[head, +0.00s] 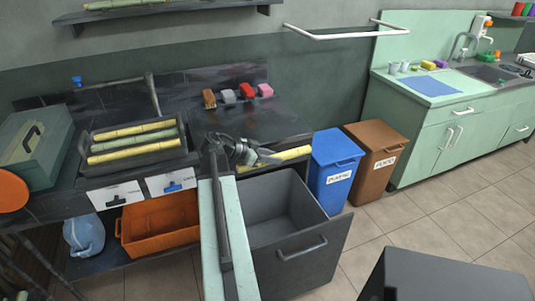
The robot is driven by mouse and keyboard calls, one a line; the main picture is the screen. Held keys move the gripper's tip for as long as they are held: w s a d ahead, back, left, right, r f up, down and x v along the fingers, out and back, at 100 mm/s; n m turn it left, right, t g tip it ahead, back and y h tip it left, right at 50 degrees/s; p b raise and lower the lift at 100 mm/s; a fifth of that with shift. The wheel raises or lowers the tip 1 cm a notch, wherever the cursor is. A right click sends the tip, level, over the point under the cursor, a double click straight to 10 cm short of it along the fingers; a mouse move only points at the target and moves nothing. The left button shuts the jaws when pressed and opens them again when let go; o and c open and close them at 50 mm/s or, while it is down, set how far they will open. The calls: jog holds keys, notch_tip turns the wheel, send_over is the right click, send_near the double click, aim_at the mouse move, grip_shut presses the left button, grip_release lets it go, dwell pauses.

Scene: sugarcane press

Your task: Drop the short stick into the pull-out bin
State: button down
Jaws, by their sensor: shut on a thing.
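The short stick (291,154) is a yellow-green piece of cane near the middle of the head view. My gripper (254,156) is shut on its left part, and its right end sticks out past the jaws. The stick lies roughly level across the picture, near the bench's front edge and above the pull-out bin (318,255) in the picture. The bin is grey, pulled out and open at the top, with a handle on its front. The part of its inside that I see looks empty. The gripper hides part of the stick, and the exact height above the bin is unclear.
A dark tray (95,182) with several cane sticks stands on the bench at left. An orange crate (160,240) sits below. A blue bin (335,172) and a brown bin (377,160) stand right of the pull-out bin.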

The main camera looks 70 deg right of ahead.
jog(key=s+a+f+b, duration=0.1)
jog(key=s+f+b, duration=0.3)
jog(key=f+b, duration=0.3)
notch_tip(320, 180, down, 3)
jog(key=shift+s+a+r, duration=0.1)
jog(key=shift+s+a, duration=0.15)
jog(key=shift+s, duration=0.05)
notch_tip(320, 180, down, 6)
jog(key=b, duration=0.6)
jog(key=c, duration=1)
grip_release()
